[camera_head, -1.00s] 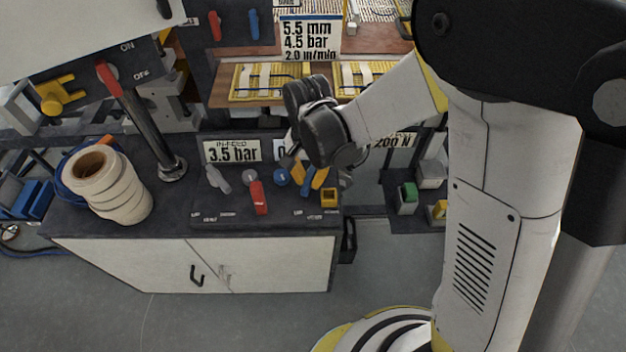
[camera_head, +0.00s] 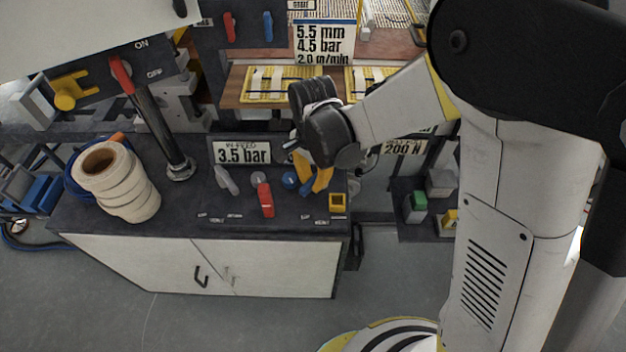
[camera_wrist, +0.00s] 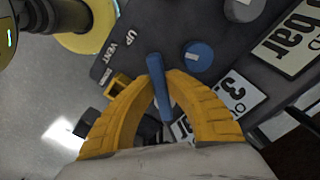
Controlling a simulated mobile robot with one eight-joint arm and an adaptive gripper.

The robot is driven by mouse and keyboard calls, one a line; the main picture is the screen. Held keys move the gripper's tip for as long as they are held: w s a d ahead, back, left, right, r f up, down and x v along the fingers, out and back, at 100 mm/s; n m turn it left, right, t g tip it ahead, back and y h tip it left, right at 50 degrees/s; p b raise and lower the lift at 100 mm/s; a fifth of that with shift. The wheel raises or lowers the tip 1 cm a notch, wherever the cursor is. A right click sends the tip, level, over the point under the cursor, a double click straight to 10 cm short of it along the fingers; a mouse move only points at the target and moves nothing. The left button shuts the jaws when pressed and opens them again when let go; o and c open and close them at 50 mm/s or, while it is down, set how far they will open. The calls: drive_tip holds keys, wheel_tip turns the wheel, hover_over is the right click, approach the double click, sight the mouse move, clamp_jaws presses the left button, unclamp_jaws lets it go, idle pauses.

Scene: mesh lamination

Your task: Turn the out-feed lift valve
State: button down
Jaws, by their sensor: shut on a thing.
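The blue valve lever (camera_wrist: 158,88) stands between the two yellow fingers of my gripper (camera_wrist: 160,92) in the wrist view, and my gripper is shut on it. Its free end shows past the fingertips. "UP" and "VENT" labels (camera_wrist: 115,45) lie beside it on the dark panel. In the head view my gripper (camera_head: 316,180) reaches down to the right part of the cabinet top, and the lever (camera_head: 305,186) is mostly hidden by the fingers. A round blue knob (camera_wrist: 198,56) stands close by; it also shows in the head view (camera_head: 290,179).
A red lever (camera_head: 265,200) and a grey lever (camera_head: 226,181) stand left on the same dark cabinet top (camera_head: 180,215). An in-feed 3.5 bar sign (camera_head: 242,152) is behind them. White tape rolls (camera_head: 118,180) stand far left.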

drive_tip(key=c, duration=1.4)
unclamp_jaws()
